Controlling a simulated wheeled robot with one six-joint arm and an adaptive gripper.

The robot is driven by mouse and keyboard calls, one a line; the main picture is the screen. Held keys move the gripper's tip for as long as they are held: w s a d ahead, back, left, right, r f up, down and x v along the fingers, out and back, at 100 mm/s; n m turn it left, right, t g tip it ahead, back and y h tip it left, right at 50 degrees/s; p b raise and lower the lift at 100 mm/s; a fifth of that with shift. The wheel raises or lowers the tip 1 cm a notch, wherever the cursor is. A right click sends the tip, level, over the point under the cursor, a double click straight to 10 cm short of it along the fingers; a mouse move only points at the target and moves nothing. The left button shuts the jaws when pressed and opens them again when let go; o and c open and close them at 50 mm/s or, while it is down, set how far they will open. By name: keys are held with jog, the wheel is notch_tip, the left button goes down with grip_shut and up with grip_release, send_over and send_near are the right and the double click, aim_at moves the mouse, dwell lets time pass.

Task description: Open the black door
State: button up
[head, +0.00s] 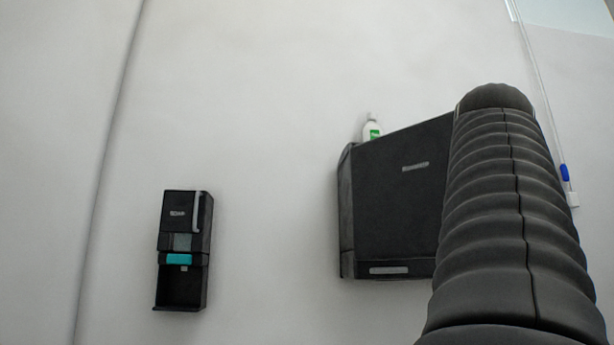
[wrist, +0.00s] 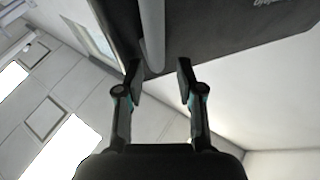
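In the wrist view a black door panel (wrist: 225,28) with a partly cut-off logo fills the top right. A grey bar handle (wrist: 152,38) stands along its left part. My gripper (wrist: 160,76) is open and empty, and the lower end of the bar shows between its two fingertips. I cannot tell whether they touch it. In the head view a large black unit (head: 389,205) with a logo is on the white wall. My dark ribbed arm covers its right side, and my gripper is hidden there. I cannot tell for sure that this unit carries the door.
A smaller black unit (head: 182,250) with a grey bar and a teal strip stands on the left in the head view. A white and green bottle (head: 370,129) shows above the large unit. The white surface between the two units is clear.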

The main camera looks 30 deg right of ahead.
jog(key=shift+r, duration=0.95)
